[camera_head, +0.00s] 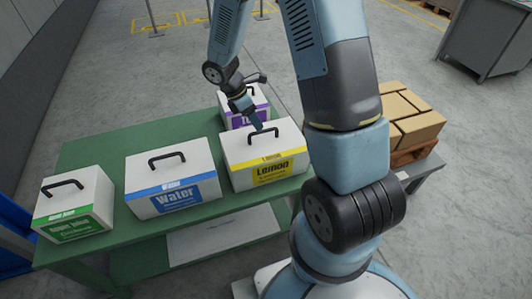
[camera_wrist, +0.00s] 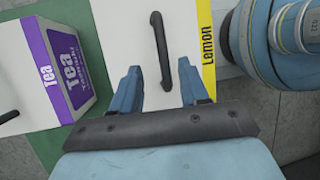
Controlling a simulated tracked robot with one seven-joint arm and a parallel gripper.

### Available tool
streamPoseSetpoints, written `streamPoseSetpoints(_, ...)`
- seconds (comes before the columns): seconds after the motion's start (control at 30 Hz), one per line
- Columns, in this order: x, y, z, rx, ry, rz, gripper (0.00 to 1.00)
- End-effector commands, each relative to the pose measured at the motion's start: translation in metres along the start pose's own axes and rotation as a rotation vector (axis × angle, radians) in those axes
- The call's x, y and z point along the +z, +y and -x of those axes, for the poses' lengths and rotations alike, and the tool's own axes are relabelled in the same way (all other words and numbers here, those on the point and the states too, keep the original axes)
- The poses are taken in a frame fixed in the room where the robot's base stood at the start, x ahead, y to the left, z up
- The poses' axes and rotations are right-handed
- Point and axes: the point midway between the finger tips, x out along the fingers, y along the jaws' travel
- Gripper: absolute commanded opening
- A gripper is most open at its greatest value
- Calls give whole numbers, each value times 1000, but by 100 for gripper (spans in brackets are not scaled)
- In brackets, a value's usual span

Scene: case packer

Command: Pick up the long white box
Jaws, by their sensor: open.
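Several white boxes with black top handles stand on the green table. The Lemon box (camera_head: 264,160) has a yellow label and is wide. The Water box (camera_head: 173,178) has a blue label and is also wide. The green-labelled box (camera_head: 75,204) at the left is shorter. The purple-labelled Tea box (camera_head: 234,110) is partly hidden behind my arm. My gripper (camera_head: 257,122) is open above the Lemon box. In the wrist view, the Lemon box handle (camera_wrist: 160,50) runs between and ahead of the open fingers of my gripper (camera_wrist: 160,82). I cannot tell the exact height gap.
The green table (camera_head: 130,146) has bare room at its back left. Brown cartons (camera_head: 411,122) sit on a wooden pallet at the right. In the wrist view, the Tea box (camera_wrist: 70,70) stands close to the left of the Lemon box. A grey cabinet (camera_head: 492,35) stands far right.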

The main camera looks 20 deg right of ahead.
Motion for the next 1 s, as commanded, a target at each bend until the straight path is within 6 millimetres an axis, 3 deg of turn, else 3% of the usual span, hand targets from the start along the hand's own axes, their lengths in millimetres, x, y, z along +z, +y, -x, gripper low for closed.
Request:
streamPoseSetpoints(0.27, 1, -2, -18, -2, 0, 2, 44)
streamPoseSetpoints(0.6, 3, -4, -58, -2, 0, 0, 44)
streamPoseSetpoints(0.9, 3, -4, -62, 0, 0, -1, 44)
streamPoseSetpoints(1.0, 3, -4, -62, 0, 0, -1, 35)
